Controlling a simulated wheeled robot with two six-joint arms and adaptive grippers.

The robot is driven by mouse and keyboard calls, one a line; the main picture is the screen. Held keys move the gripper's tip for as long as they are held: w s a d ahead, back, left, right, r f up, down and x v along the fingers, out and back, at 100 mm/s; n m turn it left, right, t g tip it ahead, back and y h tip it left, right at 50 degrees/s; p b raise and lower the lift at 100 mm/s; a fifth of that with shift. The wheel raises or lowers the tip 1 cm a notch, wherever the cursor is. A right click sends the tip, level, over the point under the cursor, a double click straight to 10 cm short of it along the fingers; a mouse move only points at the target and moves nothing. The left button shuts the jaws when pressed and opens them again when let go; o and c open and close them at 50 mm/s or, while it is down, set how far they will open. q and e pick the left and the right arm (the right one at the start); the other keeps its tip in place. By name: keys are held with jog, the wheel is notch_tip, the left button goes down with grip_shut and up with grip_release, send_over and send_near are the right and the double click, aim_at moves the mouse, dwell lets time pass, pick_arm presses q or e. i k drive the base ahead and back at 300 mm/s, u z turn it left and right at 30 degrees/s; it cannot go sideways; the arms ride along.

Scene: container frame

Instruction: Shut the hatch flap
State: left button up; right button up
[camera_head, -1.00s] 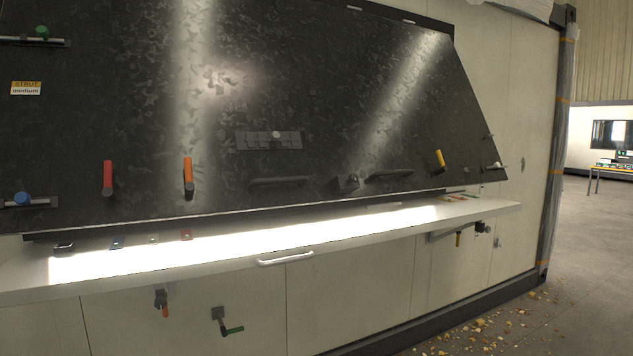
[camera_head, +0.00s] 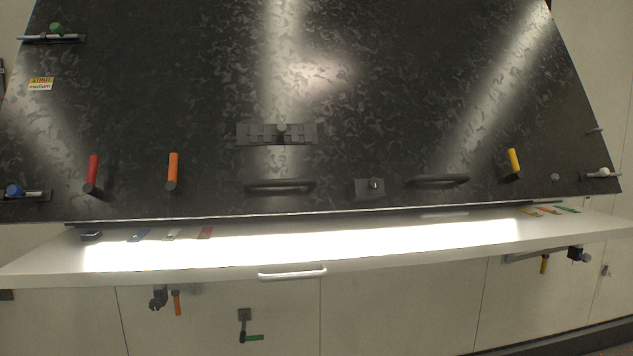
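The hatch flap (camera_head: 350,110) is a large dark mottled panel filling the upper view. It tilts outward, and its lower edge hangs above a white shelf with a bright lit strip between them. Two black bar handles, a left one (camera_head: 280,186) and a right one (camera_head: 438,181), sit near its lower edge. A small dark latch block (camera_head: 370,188) lies between them. Red (camera_head: 93,168), orange (camera_head: 173,170) and yellow (camera_head: 513,160) levers stand on the flap. Neither of my grippers is in view.
The white shelf (camera_head: 400,262) juts out below the flap, with a white handle (camera_head: 292,273) on its front edge. Small coloured tags lie on it at both ends.

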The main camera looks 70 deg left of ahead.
aim_at(429, 100)
jog(key=u, duration=0.4)
jog(key=i, duration=0.85)
jog(key=u, duration=0.7)
